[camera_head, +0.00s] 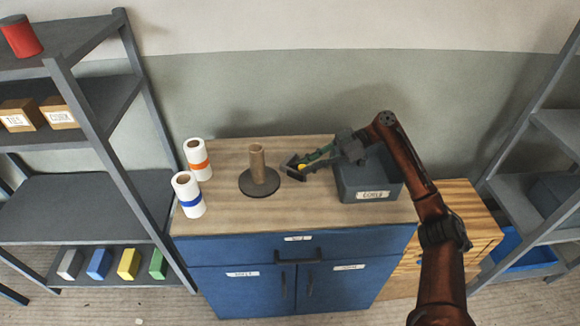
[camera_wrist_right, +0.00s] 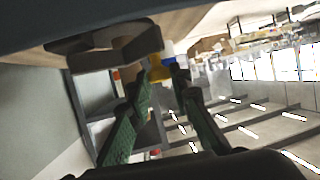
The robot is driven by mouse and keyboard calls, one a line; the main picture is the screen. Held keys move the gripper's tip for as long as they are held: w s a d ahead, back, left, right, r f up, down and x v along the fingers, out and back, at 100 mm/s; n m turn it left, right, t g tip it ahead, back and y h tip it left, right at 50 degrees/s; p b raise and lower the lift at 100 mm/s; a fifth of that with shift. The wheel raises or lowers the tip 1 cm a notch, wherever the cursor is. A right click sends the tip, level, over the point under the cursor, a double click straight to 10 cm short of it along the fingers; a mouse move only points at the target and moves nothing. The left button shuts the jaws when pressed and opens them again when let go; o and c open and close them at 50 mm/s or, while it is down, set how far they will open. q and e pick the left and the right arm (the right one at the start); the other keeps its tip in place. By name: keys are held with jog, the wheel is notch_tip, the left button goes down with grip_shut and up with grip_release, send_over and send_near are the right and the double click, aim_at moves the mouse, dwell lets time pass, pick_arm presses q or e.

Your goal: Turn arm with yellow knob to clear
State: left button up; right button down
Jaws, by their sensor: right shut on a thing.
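My right gripper (camera_head: 309,162) reaches in from the right over the cabinet top. Its green fingers are shut on the yellow knob (camera_head: 302,167). The wrist view also shows the yellow knob (camera_wrist_right: 156,64) at the fingertips. A dark grey arm (camera_head: 291,164) carries the knob and shows at the upper left of the wrist view (camera_wrist_right: 105,45). The fingers partly hide the knob, and I cannot tell where the arm is pivoted. A brown tube (camera_head: 257,162) stands upright on a round dark base (camera_head: 259,184), just left of the dark arm. My left gripper is not in view.
A grey labelled bin (camera_head: 362,176) stands on the right of the blue cabinet's wooden top (camera_head: 228,222), close under my right forearm. Two white rolls, one orange-banded (camera_head: 197,160) and one blue-banded (camera_head: 188,196), stand at left. The front middle of the top is clear.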

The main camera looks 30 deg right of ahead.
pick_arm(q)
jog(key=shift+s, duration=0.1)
pick_arm(e)
jog(key=shift+d, duration=0.2)
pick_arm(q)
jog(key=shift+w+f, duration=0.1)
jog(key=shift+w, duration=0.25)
pick_arm(e)
jog(key=c, duration=1.9)
grip_release()
jog(key=shift+s+d, duration=0.1)
jog(key=shift+d, duration=0.05)
jog(key=shift+c, duration=0.2)
jog(key=shift+o, duration=0.9)
jog(key=shift+a, duration=0.2)
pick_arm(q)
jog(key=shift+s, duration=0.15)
pick_arm(e)
jog(key=v, duration=1.2)
